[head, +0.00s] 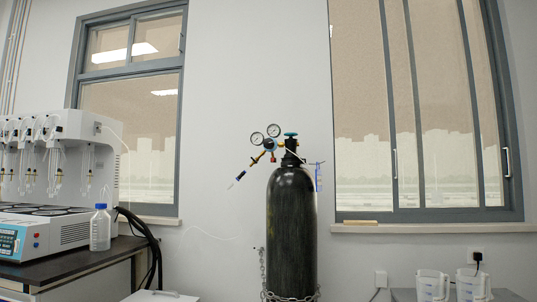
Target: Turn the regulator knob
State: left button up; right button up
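A dark gas cylinder (291,225) stands upright against the wall in the middle of the head view. A regulator (270,145) with two round gauges, a left gauge (257,138) and a right gauge (273,130), is fitted to the left of its neck. A teal hand valve (291,134) tops the cylinder. The regulator's knob is too small to tell apart clearly from the brass and dark fittings. Neither of my grippers is in view.
A chain (264,270) loops around the cylinder's lower part. A dark bench (70,266) with a white distiller (75,150) and a clear bottle (100,230) stands at left. White jugs (432,286) stand on a grey surface at lower right. The wall around the regulator is clear.

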aim_at(267, 143)
jog(key=i+j+u, duration=0.1)
jog(key=i+j, duration=0.5)
jog(key=j, duration=0.2)
jog(key=i+j, duration=0.6)
jog(key=j, duration=0.15)
jog(key=k+u, duration=0.05)
